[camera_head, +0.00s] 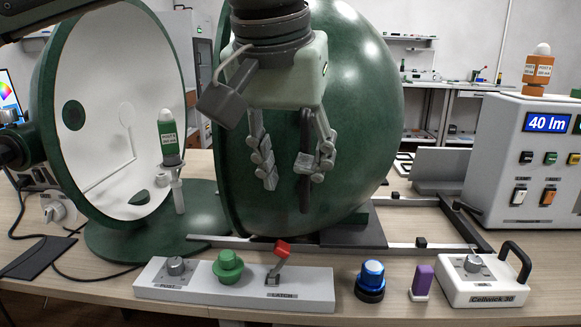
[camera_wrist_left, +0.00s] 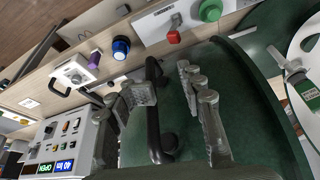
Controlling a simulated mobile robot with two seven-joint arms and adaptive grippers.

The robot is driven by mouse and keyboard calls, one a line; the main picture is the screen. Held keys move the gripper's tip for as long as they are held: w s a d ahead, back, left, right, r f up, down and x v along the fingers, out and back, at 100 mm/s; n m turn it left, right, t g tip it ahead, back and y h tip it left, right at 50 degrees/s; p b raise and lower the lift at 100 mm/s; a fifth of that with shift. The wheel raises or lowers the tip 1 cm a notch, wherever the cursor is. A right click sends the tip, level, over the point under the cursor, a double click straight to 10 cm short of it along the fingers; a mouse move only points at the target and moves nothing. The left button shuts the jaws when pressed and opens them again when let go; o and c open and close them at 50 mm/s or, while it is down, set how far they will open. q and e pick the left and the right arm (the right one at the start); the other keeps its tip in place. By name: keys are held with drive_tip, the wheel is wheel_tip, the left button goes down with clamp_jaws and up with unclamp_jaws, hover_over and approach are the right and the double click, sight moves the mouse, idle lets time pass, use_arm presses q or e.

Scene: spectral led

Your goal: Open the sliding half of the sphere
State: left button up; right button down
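The sphere stands with its halves apart. The left half (camera_head: 110,60) shows its white inside, with a green-bodied lamp (camera_head: 167,137) upright on a post before it. The sliding half (camera_head: 365,90) is at the right, its rounded green outside facing me. It also fills much of the left wrist view (camera_wrist_left: 258,100). My left gripper (camera_head: 293,172) is open in front of it, fingers pointing down. A dark bar handle (camera_head: 304,192) on this half lies between the spread fingers; it shows too in the left wrist view (camera_wrist_left: 154,118). I cannot tell whether they touch. My right gripper is not in view.
Rails (camera_head: 400,245) run along the table under the sliding half. In front stand a panel (camera_head: 190,287) with a red lever (camera_head: 282,249), a blue button (camera_head: 371,277), a purple block (camera_head: 422,280) and a handled box (camera_head: 487,282). A white control box (camera_head: 510,150) stands right.

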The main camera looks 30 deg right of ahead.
use_arm(q)
drive_tip(key=shift+w+d+r, duration=0.1)
drive_tip(key=shift+w+r, duration=0.25)
drive_tip(key=shift+w, duration=0.2)
drive_tip(key=shift+r, duration=0.1)
drive_tip(key=s+v, duration=0.1)
drive_tip(key=v, duration=1)
drive_tip(key=shift+s+a, duration=0.2)
